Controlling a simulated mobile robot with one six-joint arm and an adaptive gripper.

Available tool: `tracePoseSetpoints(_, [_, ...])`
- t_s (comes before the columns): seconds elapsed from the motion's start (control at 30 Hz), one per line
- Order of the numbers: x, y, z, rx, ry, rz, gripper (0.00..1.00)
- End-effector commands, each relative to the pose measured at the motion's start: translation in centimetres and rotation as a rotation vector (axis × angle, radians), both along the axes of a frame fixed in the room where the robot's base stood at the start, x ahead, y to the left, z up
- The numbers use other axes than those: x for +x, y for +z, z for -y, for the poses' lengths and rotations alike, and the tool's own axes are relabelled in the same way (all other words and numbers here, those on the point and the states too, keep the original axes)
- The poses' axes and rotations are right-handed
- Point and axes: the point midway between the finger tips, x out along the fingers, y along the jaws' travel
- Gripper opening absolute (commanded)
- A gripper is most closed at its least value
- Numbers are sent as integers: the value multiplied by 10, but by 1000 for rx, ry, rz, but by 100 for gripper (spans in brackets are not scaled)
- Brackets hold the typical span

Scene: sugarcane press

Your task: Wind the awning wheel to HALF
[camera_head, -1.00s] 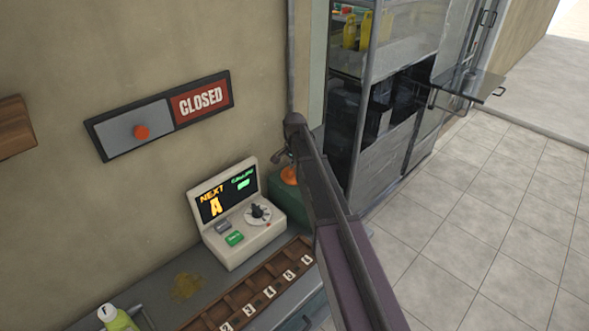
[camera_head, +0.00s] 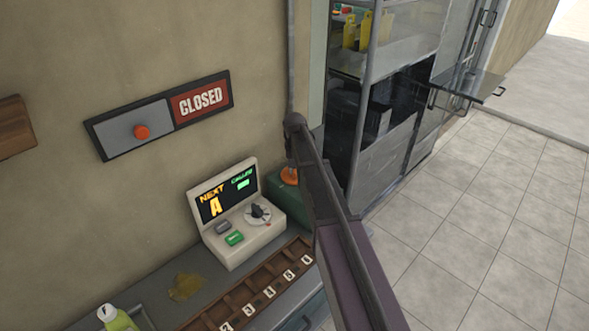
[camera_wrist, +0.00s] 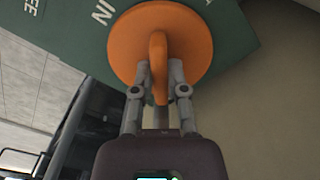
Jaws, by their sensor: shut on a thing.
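The orange awning wheel (camera_wrist: 190,43) is a round disc with a raised grip bar across it, on a dark green box (camera_wrist: 72,25). In the wrist view my gripper (camera_wrist: 160,80) has its two fingers on either side of the bar, shut on it. The box bears white lettering; "IN" reads clearly, other words are cut off or covered, and I cannot read HALF. In the head view the orange wheel (camera_head: 289,177) is at the counter's far end, partly covered by my arm.
A cream console (camera_head: 245,235) with a screen and dial stands left of the green box. A wooden slotted tray (camera_head: 240,295) lies in front. A CLOSED sign (camera_head: 201,100) hangs on the wall. A metal cabinet (camera_head: 390,150) stands behind; tiled floor is clear at right.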

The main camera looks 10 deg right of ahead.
Motion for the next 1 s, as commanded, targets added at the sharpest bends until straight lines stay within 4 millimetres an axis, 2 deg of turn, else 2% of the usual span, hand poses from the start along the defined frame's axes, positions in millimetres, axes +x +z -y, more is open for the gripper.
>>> tracePoseSetpoints(0.4, [0,0,0,1,11,0,0])
tracePoseSetpoints(0.43, [0,0,0,1,11,0,21])
tracePoseSetpoints(0.53, [0,0,0,0,10,0,51])
tracePoseSetpoints(1.0, [0,0,0,0,4,0,53])
